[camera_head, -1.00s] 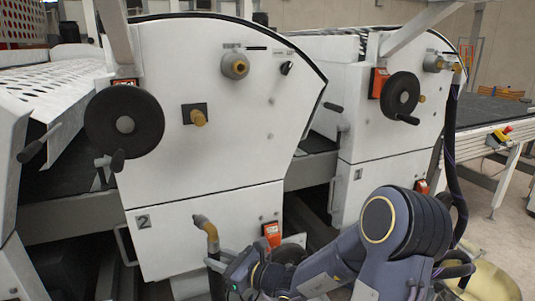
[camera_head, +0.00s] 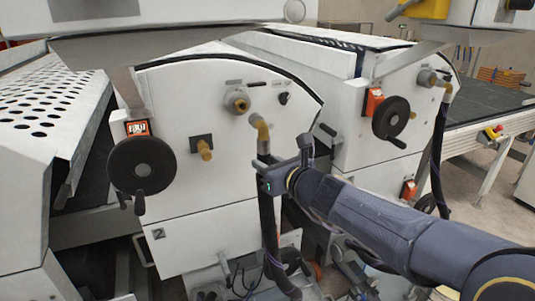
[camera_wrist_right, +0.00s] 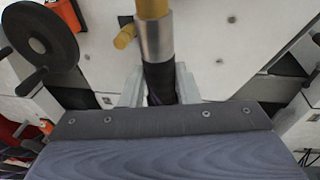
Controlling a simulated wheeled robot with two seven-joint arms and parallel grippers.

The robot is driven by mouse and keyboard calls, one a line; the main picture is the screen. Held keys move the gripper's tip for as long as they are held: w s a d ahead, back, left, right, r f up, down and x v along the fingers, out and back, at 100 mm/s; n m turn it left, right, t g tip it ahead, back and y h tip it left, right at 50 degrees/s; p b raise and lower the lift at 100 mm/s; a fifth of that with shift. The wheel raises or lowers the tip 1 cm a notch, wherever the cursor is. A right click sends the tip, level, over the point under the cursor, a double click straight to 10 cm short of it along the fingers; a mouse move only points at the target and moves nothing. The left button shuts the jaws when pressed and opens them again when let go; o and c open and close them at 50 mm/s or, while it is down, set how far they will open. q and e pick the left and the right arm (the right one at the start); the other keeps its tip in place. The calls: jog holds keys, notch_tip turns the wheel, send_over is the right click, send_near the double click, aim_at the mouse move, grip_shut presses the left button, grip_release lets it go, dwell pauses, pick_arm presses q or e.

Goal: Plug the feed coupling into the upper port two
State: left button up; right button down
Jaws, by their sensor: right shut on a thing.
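The feed coupling (camera_head: 262,132) is a yellow elbow with a grey metal sleeve on a black hose. My right gripper (camera_head: 264,172) is shut on it just below the sleeve and holds it upright. In the right wrist view the coupling's sleeve (camera_wrist_right: 156,40) rises from between the fingers (camera_wrist_right: 160,85); the elbow's top is cut off. The upper port on unit two (camera_head: 238,101) is a round brass fitting on the white panel. The elbow's bent end is a little right of and below this port in the head view, apart from it. My left gripper is out of view.
A lower brass fitting (camera_head: 203,148) and a black handwheel (camera_head: 142,165) stick out of the same panel (camera_head: 190,225). The neighbouring unit on the right has its own handwheel (camera_head: 391,118) and a hose plugged in at its top (camera_head: 437,130). The held hose (camera_head: 270,240) hangs down.

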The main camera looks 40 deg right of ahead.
aim_at(258, 151)
dwell(0.3)
jog(key=shift+b, duration=0.3)
jog(key=shift+w+d, duration=0.15)
jog(key=shift+w, duration=0.55)
jog(key=shift+w+d+b, duration=0.25)
jog(key=shift+w+b, duration=0.05)
jog(key=shift+w, duration=0.45)
jog(key=shift+w+d+b, duration=0.25)
jog(key=shift+w+b, duration=0.05)
jog(key=shift+w, duration=0.45)
jog(key=shift+w+d+b, duration=0.25)
jog(key=shift+w+b, duration=0.05)
jog(key=shift+w, duration=0.45)
jog(key=shift+w+d+b, duration=0.2)
jog(key=shift+w+b, duration=0.05)
jog(key=shift+w, duration=0.4)
jog(key=shift+w+d+b, duration=0.2)
jog(key=shift+w, duration=0.4)
jog(key=c, duration=1)
grip_release()
